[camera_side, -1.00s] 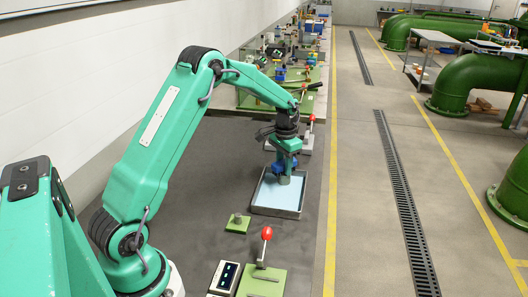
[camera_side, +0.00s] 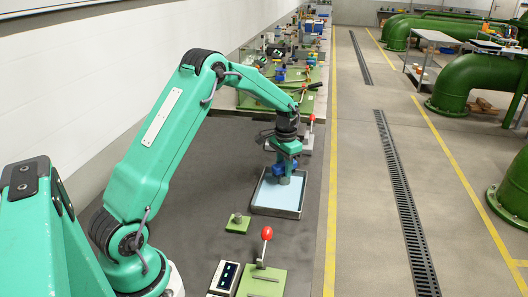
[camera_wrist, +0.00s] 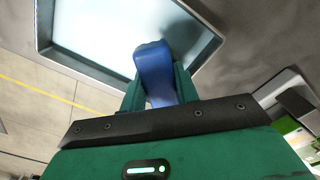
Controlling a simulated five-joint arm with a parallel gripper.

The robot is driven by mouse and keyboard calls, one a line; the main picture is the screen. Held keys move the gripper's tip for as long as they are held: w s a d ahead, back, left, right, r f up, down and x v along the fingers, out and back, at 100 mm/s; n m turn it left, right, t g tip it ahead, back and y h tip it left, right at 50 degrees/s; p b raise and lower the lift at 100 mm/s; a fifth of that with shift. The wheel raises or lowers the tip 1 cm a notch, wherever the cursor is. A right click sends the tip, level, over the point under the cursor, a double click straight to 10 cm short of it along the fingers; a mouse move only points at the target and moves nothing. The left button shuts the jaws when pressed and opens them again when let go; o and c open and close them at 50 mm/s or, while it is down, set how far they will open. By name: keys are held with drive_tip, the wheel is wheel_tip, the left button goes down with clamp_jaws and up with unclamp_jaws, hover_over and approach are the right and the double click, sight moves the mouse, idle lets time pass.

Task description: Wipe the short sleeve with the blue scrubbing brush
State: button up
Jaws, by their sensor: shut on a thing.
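The blue scrubbing brush (camera_wrist: 152,68) is held between the two green fingers of my gripper (camera_wrist: 155,88) in the wrist view. In the side view my gripper (camera_side: 287,160) points down over the tray, with the blue brush (camera_side: 277,170) at its tips. A short grey cylinder, apparently the short sleeve (camera_side: 285,180), stands upright in the tray just below and beside the brush. In the wrist view a grey shape, probably the sleeve (camera_wrist: 186,40), shows just right of the brush, partly hidden by it. I cannot tell whether brush and sleeve touch.
The shallow metal tray (camera_side: 275,212) has a light blue floor. A green block with a grey peg (camera_side: 238,222) stands in front of it. Nearer are a red-knobbed lever on a green plate (camera_side: 262,281) and a box with a display (camera_side: 224,277). Cluttered fixtures stand behind.

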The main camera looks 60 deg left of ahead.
drive_tip(key=shift+w+a, duration=0.75)
drive_tip(key=shift+s+d, duration=0.9)
drive_tip(key=shift+w+a, duration=0.95)
drive_tip(key=shift+s+d, duration=0.85)
drive_tip(key=shift+s+d+r, duration=0.1)
drive_tip(key=shift+r, duration=4)
